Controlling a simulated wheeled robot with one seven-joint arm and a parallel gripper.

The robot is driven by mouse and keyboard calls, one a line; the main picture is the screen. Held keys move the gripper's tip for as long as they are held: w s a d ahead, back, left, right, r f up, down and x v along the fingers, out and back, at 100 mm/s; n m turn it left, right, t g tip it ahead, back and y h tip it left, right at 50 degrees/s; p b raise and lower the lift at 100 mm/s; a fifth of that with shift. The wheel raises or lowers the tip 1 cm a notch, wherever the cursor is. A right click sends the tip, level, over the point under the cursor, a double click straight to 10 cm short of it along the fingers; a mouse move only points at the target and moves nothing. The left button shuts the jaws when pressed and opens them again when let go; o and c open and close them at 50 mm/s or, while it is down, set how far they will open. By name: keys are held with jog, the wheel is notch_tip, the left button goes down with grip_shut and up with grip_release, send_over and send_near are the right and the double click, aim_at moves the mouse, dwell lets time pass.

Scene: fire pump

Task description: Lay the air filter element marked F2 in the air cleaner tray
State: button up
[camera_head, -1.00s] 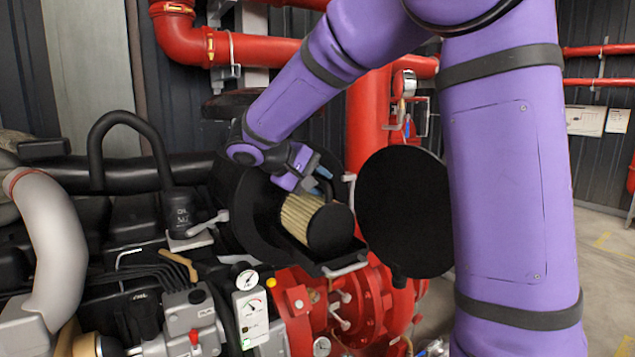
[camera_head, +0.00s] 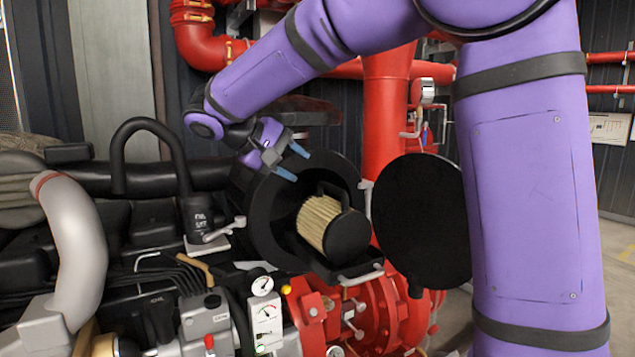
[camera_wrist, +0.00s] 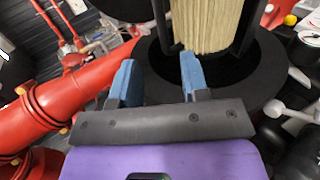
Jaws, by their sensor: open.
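The air filter element (camera_head: 318,219) is a cream pleated cylinder with a black end cap and a black handle. It lies on its side in the air cleaner tray (camera_head: 361,277), inside the open round black housing (camera_head: 268,215). No F2 mark is readable on it. Its pleats (camera_wrist: 208,25) also show at the top of the wrist view. My gripper (camera_head: 294,164) is open and empty, above and to the left of the element, apart from it. In the wrist view its blue fingertips (camera_wrist: 158,72) stand apart with nothing between them.
The round black cover (camera_head: 421,222) stands open right of the housing. Red pipes (camera_head: 388,130) rise behind it. A black hose (camera_head: 150,128) and a gauge panel (camera_head: 264,318) are at the left and below. Free air lies above the housing.

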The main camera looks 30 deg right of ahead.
jog(key=s+d+f+t+y, duration=0.1)
jog(key=s+f+y, duration=0.1)
jog(key=s, duration=0.6)
jog(key=s+f+t+y, duration=0.2)
jog(key=s+y, duration=0.3)
jog(key=s, duration=0.4)
jog(key=s+d+f+t+y, duration=0.1)
jog(key=s+f+y, duration=0.3)
jog(key=s, duration=0.5)
jog(key=shift+s+d+f+t, duration=0.15)
jog(key=shift+s+d+t, duration=0.15)
jog(key=shift+t, duration=0.4)
jog(key=shift+c, duration=0.4)
